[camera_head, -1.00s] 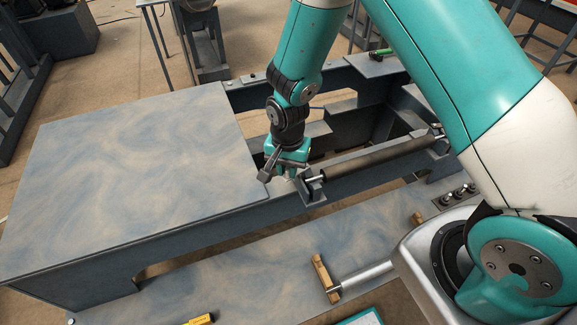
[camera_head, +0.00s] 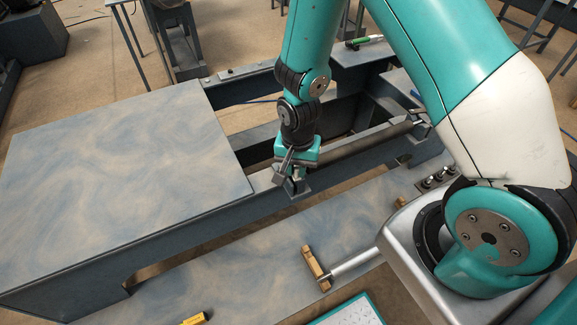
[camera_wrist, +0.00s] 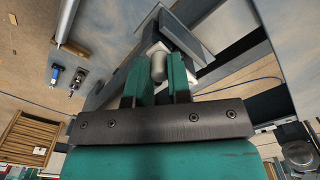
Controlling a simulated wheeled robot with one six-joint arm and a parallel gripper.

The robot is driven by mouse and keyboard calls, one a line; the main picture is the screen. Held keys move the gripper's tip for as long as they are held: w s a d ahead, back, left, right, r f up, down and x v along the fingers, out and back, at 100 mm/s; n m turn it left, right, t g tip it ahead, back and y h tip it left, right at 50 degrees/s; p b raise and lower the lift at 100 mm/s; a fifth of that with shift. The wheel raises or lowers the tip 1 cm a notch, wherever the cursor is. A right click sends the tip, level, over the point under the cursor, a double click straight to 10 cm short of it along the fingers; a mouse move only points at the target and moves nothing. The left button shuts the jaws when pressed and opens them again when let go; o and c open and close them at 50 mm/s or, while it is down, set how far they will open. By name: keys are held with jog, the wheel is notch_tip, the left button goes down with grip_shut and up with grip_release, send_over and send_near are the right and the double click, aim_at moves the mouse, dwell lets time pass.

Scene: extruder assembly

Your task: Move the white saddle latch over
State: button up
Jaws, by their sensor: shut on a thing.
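My gripper (camera_head: 292,172) is at the near left end of the long grey roller (camera_head: 365,143), above the dark saddle block (camera_head: 296,188). In the wrist view my gripper (camera_wrist: 157,78) has its two green fingers shut on a pale, rounded knob of the white saddle latch (camera_wrist: 158,66). The latch's lower part and its seating on the saddle are mostly hidden by the fingers and wrist. A grey lever-like plate (camera_head: 281,166) shows beside the fingers in the head view.
A broad blue-brown tabletop (camera_head: 110,165) lies left of my gripper. The frame has an open gap behind the roller. A wooden-headed mallet (camera_head: 316,268) lies on the lower plate (camera_head: 235,262) in front. A green-handled tool (camera_head: 363,41) rests at the back.

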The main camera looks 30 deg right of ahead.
jog(key=shift+d, duration=0.4)
jog(key=o, duration=0.7)
jog(key=shift+a, duration=0.1)
notch_tip(320, 180, up, 6)
jog(key=p, duration=0.5)
jog(key=shift+r, duration=0.1)
